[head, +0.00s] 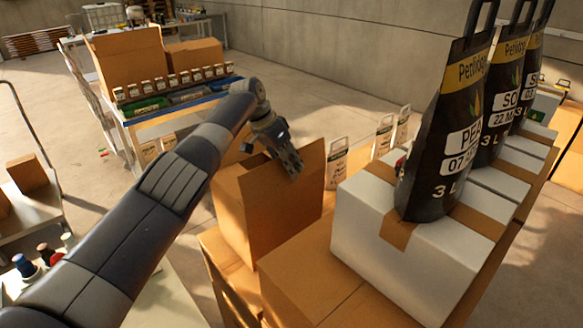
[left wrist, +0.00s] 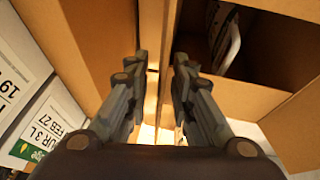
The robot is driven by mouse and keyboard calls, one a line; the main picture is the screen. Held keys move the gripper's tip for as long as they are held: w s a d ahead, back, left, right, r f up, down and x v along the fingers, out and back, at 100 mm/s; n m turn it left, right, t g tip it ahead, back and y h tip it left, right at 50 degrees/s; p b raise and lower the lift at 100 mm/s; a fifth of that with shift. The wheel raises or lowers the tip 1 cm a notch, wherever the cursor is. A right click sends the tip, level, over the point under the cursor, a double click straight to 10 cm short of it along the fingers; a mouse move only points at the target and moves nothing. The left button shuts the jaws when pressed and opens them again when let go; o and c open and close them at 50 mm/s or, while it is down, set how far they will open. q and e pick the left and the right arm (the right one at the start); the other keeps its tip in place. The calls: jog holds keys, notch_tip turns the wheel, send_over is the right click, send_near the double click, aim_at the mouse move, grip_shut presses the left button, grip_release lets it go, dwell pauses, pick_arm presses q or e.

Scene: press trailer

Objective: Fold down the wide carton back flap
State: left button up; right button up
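The brown carton (head: 232,211) stands open-topped on brown boxes in the middle of the head view. One broad flap (head: 296,209) stands up on its right side, its top edge tilted. My left gripper (head: 294,172) points down over the carton, close to the upper part of this flap. In the left wrist view my left gripper (left wrist: 160,62) has its fingers apart, with brown cardboard close below and between them. I cannot tell whether they touch it. A dark opening with a white item (left wrist: 228,42) inside shows to the right. My right gripper is not in view.
A white carton (head: 375,225) with tall black bags (head: 455,125) stands close on the right. A table (head: 150,117) with jars (head: 170,83) and open cartons is behind. White bags (head: 337,162) stand just beyond the flap. My left arm crosses the left side.

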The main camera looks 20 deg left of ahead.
pick_arm(q)
jog(key=v, duration=1.1)
